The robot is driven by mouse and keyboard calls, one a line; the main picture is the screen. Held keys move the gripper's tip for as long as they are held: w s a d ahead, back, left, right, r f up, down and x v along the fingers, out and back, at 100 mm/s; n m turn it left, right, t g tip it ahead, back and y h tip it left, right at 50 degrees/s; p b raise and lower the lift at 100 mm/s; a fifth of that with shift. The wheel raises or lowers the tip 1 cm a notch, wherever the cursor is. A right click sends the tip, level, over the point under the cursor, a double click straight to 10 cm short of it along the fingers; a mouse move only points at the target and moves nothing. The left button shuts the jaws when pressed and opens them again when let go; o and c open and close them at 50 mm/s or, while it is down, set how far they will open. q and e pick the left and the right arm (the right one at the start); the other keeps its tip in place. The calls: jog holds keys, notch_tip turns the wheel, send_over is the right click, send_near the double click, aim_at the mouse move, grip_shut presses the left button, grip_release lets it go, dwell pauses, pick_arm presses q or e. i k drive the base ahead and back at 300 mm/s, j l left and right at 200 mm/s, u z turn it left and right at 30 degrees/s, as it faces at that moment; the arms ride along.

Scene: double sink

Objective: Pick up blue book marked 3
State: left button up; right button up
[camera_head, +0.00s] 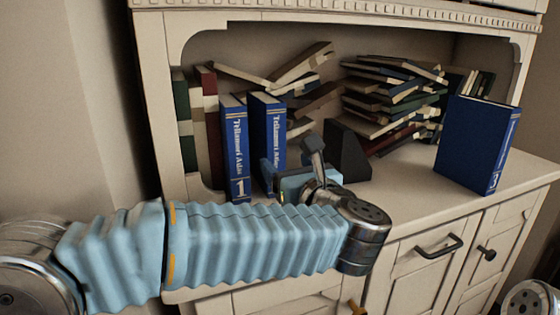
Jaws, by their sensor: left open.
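The blue book marked 3 (474,143) stands upright at the right of the cabinet's counter, its spine with the number facing front right. My left gripper (293,168) is open, low over the counter in front of the blue books at the left. It is well to the left of book 3, with a wide gap between them. The blue book marked 1 (235,145) stands upright at the left. Another blue book (267,128) stands beside it, its number hidden behind my gripper.
A black bookend (348,152) stands just right of my left gripper. A messy pile of books (390,95) lies behind it. Red and green books (207,110) stand at the far left. The counter (405,190) is clear between bookend and book 3.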

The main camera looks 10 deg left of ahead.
aim_at(477, 134)
jog(key=i+l+u, duration=0.1)
jog(key=l+u, duration=0.15)
jog(key=l, duration=0.95)
jog(key=l+u, duration=0.3)
jog(key=l, duration=0.95)
